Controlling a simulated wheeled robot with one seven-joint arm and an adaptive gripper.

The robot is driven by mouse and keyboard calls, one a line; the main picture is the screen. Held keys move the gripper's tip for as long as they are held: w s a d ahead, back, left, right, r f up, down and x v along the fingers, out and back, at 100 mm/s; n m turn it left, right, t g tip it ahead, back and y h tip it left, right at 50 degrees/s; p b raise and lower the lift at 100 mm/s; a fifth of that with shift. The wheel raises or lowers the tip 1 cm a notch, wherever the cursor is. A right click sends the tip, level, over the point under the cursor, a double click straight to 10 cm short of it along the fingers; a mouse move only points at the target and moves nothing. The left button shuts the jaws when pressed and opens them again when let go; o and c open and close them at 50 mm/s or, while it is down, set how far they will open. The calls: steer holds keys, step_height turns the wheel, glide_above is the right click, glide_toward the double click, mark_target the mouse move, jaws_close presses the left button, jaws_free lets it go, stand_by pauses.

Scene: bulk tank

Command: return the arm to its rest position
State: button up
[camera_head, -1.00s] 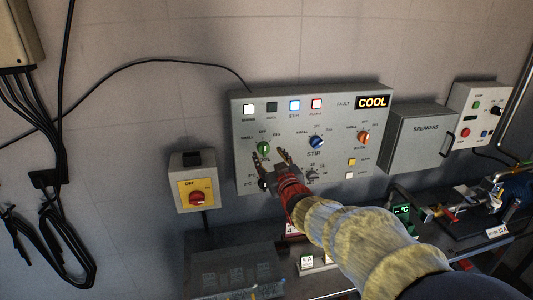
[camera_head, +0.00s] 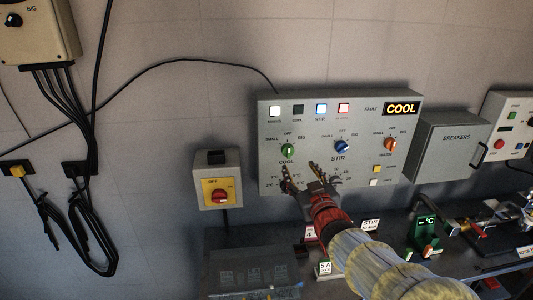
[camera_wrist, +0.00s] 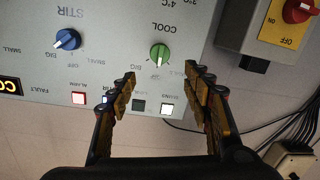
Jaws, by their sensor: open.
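My gripper (camera_head: 301,178) is open and empty in front of the lower left part of the grey control panel (camera_head: 350,110). My arm reaches up to it from the lower right, in a pale sleeve. In the wrist view the two fingers (camera_wrist: 161,88) stand wide apart, with the panel upside down beyond them. The green COOL knob (camera_wrist: 160,55) shows between and beyond the fingertips there; in the head view the knob (camera_head: 288,150) is just above the left finger. I see no clear contact with the panel. The fingers hide part of the panel's lower dial area.
A red and yellow OFF switch (camera_head: 219,195) is on the wall left of the panel. A BREAKERS box (camera_head: 454,145) is to its right. A bench below carries small signs, a green-lit meter (camera_head: 426,231) and other gear. Black cables (camera_head: 75,205) hang at the left.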

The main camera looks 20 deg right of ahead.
steer(key=s+d+f+m+g, duration=0.1)
steer(key=s+d+f+g, duration=0.2)
steer(key=f, duration=0.6)
steer(key=s+a+f+m+g, duration=0.1)
steer(key=s+a+f+g, duration=0.15)
steer(key=s, duration=0.25)
steer(key=s+a+f+g, duration=0.2)
steer(key=s+g, duration=0.1)
steer(key=s, duration=0.2)
steer(key=s+a+r+n+g+y, duration=0.1)
steer(key=s+a+r+y, duration=0.1)
steer(key=s+a, duration=0.4)
steer(key=s+a+r+n+g+y, duration=0.1)
steer(key=s+a+r, duration=0.2)
steer(key=s+a, duration=0.4)
steer(key=shift+s+a+g+y, duration=0.2)
steer(key=shift+a+g+y, duration=0.2)
steer(key=shift+a, duration=0.75)
steer(key=shift+c, duration=0.5)
